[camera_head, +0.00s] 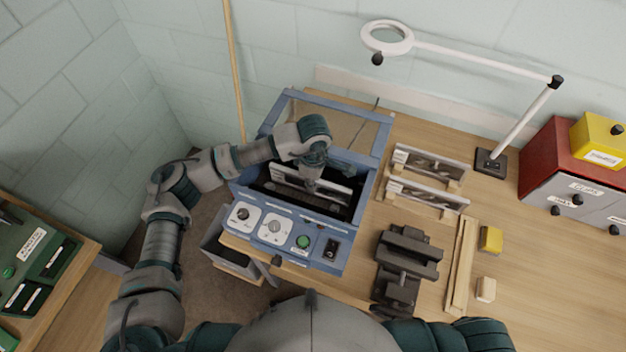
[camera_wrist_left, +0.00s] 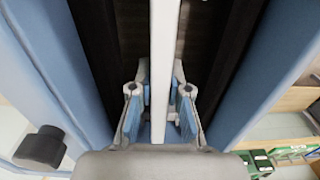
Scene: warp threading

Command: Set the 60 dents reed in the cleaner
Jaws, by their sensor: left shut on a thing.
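The cleaner (camera_head: 272,229) is a blue box with its lid raised at the back and a dark open chamber. A reed (camera_head: 327,187) with a pale frame is inside the chamber opening, lengthwise; its dent label cannot be read. My left gripper (camera_head: 312,178) reaches down into the opening and is shut on the reed. In the left wrist view the reed's pale bar (camera_wrist_left: 163,70) runs between the two fingers (camera_wrist_left: 160,110), with dark brush-like strips and blue walls on both sides. How deep the reed sits cannot be told. My right gripper is not in view.
Two more reeds stand in wooden holders, a rear one (camera_head: 430,164) and a front one (camera_head: 428,195), right of the cleaner. A dark vise-like fixture (camera_head: 408,255), wooden strips (camera_head: 461,266), a yellow block (camera_head: 490,239) and a ring lamp (camera_head: 388,38) are nearby. The bench's right front is clear.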

